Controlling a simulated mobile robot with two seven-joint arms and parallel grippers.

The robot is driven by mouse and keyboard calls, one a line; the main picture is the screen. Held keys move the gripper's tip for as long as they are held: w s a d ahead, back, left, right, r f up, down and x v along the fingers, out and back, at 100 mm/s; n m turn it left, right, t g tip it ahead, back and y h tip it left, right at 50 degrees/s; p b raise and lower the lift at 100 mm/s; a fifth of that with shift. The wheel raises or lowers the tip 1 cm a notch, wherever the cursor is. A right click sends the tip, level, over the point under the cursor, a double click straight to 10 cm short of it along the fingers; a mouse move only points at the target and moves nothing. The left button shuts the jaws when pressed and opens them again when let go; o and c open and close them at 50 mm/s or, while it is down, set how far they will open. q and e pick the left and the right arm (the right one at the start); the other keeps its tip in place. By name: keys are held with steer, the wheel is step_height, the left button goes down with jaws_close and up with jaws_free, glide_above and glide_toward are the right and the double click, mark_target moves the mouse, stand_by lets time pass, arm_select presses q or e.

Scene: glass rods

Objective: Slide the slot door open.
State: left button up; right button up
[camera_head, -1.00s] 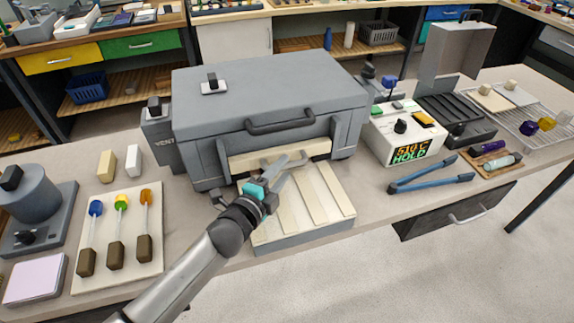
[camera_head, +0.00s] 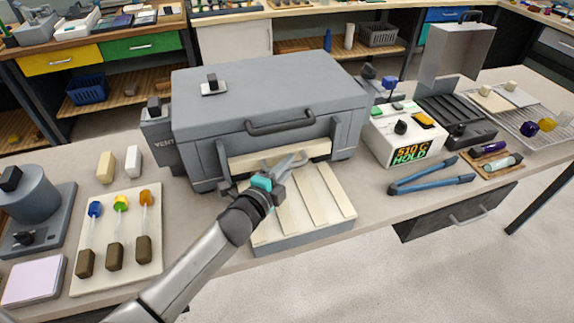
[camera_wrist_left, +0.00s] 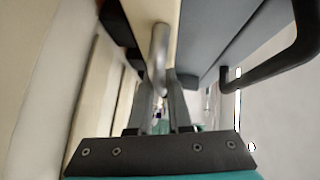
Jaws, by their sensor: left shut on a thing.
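The slot door (camera_head: 318,149) is a cream panel across the low front opening of the grey furnace box (camera_head: 265,90). It also shows as a cream strip in the left wrist view (camera_wrist_left: 138,14). A grey metal bar handle (camera_wrist_left: 159,45) stands out in front of this strip. My left gripper (camera_head: 291,162) reaches in from the front, at the door's front face. Its fingers (camera_wrist_left: 160,88) are shut on the bar handle. The fingers and wrist hide part of the door in the head view. My right gripper is not in view.
A slatted cream tray (camera_head: 312,192) lies under my gripper in front of the furnace. The furnace's black lid handle (camera_head: 281,126) juts out just above. A controller box (camera_head: 403,132) and blue tongs (camera_head: 430,184) are at right. Rods on a board (camera_head: 118,235) lie at left.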

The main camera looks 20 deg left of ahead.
mark_target(287, 154)
arm_select(q)
jaws_close()
stand_by(0.8)
step_height(287, 154, up, 4)
steer(key=p, duration=0.4)
stand_by(0.4)
steer(key=o, duration=0.6)
jaws_free()
steer(key=shift+o, duration=0.2)
steer(key=shift+s+f, duration=0.1)
steer(key=v, duration=1.5)
